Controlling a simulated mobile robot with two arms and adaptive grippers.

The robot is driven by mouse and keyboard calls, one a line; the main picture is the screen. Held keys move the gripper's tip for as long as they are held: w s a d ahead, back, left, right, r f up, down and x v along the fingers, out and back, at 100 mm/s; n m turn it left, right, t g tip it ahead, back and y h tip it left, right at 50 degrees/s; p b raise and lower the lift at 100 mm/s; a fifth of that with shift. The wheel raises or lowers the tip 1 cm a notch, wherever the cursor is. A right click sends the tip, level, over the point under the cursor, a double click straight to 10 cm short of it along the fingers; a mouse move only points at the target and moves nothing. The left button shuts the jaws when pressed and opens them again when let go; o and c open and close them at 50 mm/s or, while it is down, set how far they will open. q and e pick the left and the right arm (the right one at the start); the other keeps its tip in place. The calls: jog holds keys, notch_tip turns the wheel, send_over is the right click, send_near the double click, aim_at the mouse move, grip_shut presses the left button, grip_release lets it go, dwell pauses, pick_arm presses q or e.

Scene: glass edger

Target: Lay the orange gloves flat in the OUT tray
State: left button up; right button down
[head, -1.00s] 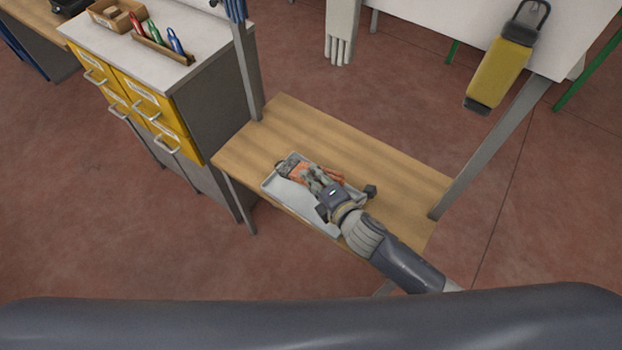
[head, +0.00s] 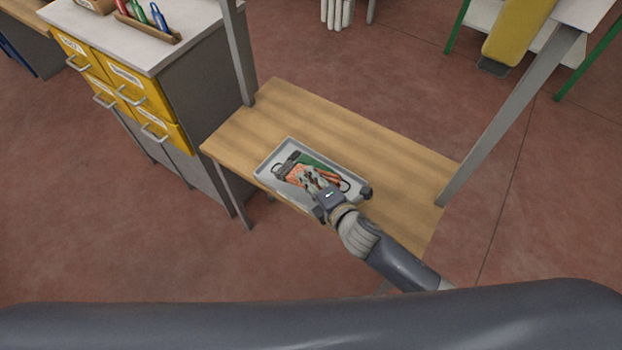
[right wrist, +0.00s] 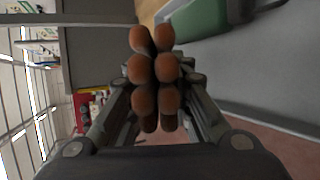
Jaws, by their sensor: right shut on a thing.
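The orange gloves (head: 298,176), with grey patches and a dark cuff, are over the light grey tray (head: 262,170) in the head view. My right gripper (head: 328,197) is shut on them at the tray's near right side. The right wrist view shows the orange-brown glove fingers (right wrist: 154,70) bunched between the gripper's two fingers (right wrist: 155,108). I cannot tell whether the gloves touch the tray floor. No OUT label is readable on the tray. My left gripper is not in view.
The tray is on a wooden shelf (head: 385,160) between grey posts. Something green (head: 318,160) shows in the tray beside the gloves. A cabinet with yellow drawers (head: 140,92) stands to the left. The shelf is clear behind and right of the tray.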

dwell(0.3)
jog(key=c, duration=1.4)
grip_release()
jog(key=shift+o, duration=0.2)
jog(key=v, duration=1.2)
